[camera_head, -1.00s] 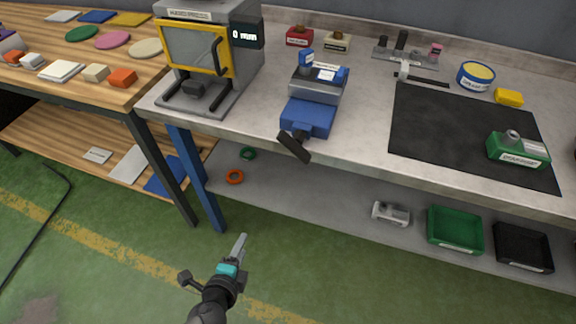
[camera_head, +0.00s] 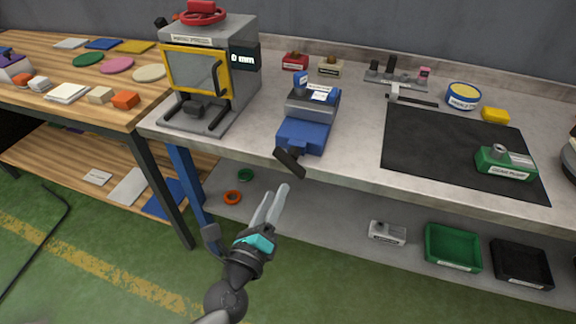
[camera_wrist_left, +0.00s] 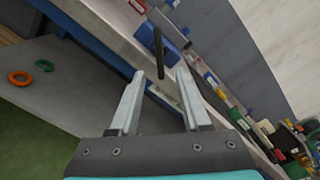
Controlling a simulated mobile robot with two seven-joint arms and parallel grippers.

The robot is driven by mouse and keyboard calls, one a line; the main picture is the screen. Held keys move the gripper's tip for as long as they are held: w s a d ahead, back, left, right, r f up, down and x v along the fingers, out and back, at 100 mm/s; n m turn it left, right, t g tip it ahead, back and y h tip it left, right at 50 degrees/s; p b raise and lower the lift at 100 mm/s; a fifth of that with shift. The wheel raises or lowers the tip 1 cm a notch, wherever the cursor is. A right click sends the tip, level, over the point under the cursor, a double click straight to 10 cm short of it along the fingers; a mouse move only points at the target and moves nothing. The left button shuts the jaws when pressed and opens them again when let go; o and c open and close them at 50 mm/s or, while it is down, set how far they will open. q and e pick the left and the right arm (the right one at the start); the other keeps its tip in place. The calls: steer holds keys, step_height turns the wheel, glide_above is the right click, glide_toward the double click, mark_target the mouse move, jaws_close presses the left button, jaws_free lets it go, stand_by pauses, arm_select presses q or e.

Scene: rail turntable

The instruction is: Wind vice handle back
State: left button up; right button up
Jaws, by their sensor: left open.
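A blue vice (camera_head: 304,136) with a grey top stands at the front edge of the grey workbench. Its black handle (camera_head: 289,162) hangs at the front, tilted, overhanging the bench edge. In the left wrist view the handle (camera_wrist_left: 158,52) is a dark bar beyond the fingertips, with the blue vice body (camera_wrist_left: 172,32) behind it. My left gripper (camera_head: 273,202) is open and empty, below and in front of the handle, apart from it. It also shows in the left wrist view (camera_wrist_left: 158,88). My right gripper is not in view.
A press with a yellow-framed door (camera_head: 196,84) stands left of the vice. A black mat (camera_head: 440,140) holds a green device (camera_head: 505,162) at right. The lower shelf (camera_head: 320,215) carries orange and green rings and a green bin (camera_head: 453,248). Open floor lies in front.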

mark_target(288, 167)
arm_select(q)
steer(key=x, duration=0.9)
steer(key=shift+w+f+b, duration=0.1)
steer(key=shift+w+b, duration=0.05)
steer(key=shift+b, duration=0.2)
steer(key=shift+c, duration=0.2)
jaws_close()
